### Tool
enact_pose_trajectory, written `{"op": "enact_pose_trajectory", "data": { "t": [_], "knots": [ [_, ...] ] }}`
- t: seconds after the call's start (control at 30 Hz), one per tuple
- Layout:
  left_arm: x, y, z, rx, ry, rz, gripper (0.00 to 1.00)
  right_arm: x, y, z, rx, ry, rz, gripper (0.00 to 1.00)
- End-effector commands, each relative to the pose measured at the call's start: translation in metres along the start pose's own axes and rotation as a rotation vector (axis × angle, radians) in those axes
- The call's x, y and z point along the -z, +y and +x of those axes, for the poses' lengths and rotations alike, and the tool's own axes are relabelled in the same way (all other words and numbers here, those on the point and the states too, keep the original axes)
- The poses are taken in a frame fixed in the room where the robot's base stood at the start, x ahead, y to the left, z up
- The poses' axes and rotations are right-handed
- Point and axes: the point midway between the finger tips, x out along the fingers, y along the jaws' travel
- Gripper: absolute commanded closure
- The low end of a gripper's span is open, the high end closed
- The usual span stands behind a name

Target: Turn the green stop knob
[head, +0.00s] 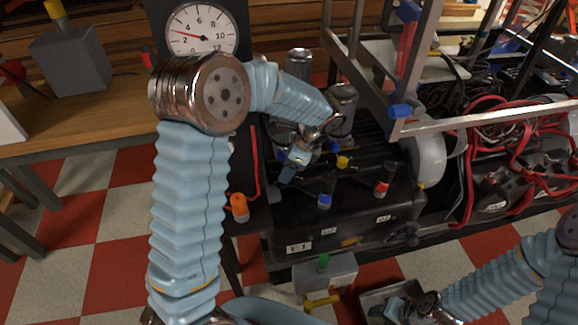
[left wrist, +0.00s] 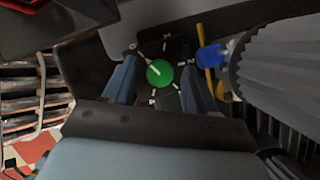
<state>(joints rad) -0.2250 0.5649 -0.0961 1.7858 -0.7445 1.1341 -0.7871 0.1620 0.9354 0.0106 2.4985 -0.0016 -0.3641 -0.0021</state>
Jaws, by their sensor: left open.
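The green knob (left wrist: 159,73), a round disc with a white pointer line, shows in the left wrist view. It sits on a dark plate with white tick marks around it. My left gripper (head: 292,166) is open, and its two blue fingers lie on either side of the knob in the left wrist view. I cannot tell whether they touch it. In the head view this knob is hidden behind my left gripper and wrist. My right gripper (head: 420,306) is low at the right, by a tray near the floor; its jaw state is unclear.
Close by are a yellow handle (head: 343,162), a blue knob (head: 325,190) and a red knob (head: 383,180). An orange knob (head: 239,208) is left. A metal frame (head: 398,122) stands to the right. A grey box with a green top piece (head: 323,262) is below.

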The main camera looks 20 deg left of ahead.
Motion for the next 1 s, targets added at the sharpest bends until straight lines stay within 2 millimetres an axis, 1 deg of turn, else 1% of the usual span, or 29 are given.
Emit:
{"op": "enact_pose_trajectory", "data": {
  "t": [0.2,0.57,0.83,1.0],
  "knots": [
    [-0.0002,-0.0001,0.0002,0.000,0.000,-0.001,0.43,0.0000,0.0000,-0.0001,0.000,0.000,0.000,0.51],
    [-0.0003,-0.0001,-0.0002,0.000,0.000,-0.001,0.98,0.0000,-0.0001,0.0000,0.000,0.000,0.000,0.51],
    [-0.0006,0.0000,-0.0008,0.010,0.000,0.023,0.99,-0.0002,-0.0008,-0.0011,0.001,-0.001,0.000,0.51],
    [-0.0012,0.0008,-0.0013,0.038,0.000,0.090,0.99,-0.0007,-0.0024,-0.0035,0.002,-0.002,-0.001,0.51]
  ]
}}
